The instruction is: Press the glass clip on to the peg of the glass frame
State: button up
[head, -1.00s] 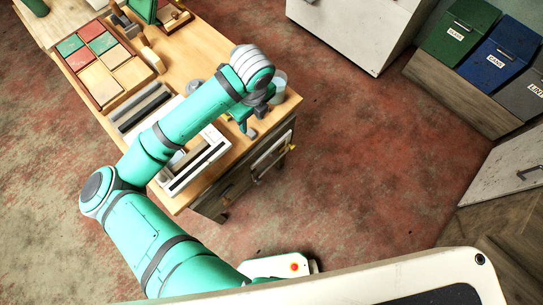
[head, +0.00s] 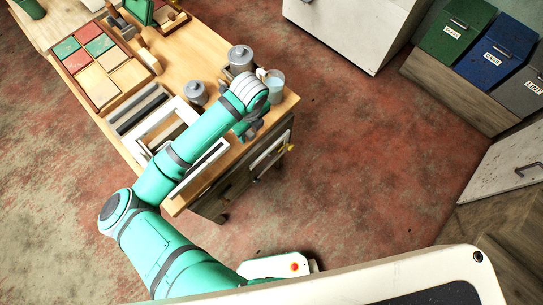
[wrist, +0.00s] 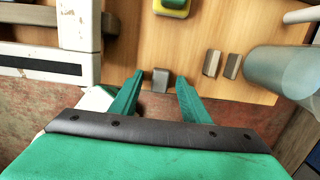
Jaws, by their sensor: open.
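My gripper (wrist: 158,88) is open, its two teal fingers apart and pointing at the bench top. It also shows in the head view (head: 248,133), near the bench's right front edge. A small grey block (wrist: 161,79) lies on the wood between and just beyond the fingertips, not gripped; it may be the glass clip. Two similar small blocks (wrist: 222,64) lie to the right. The white frame (wrist: 80,25), likely the glass frame, lies left of my fingers; in the head view (head: 152,120) my arm partly covers it. I cannot make out its peg.
A translucent cup (wrist: 285,70) stands at the right of the wrist view. Grey canisters (head: 240,55) and a tray of coloured tiles (head: 100,55) stand farther back. Bare wood surrounds the small blocks.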

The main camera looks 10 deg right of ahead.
jog(key=shift+c, duration=0.3)
grip_shut()
jog(key=shift+r, duration=0.1)
jog(key=shift+r, duration=1.2)
jog(key=shift+r, duration=2.55)
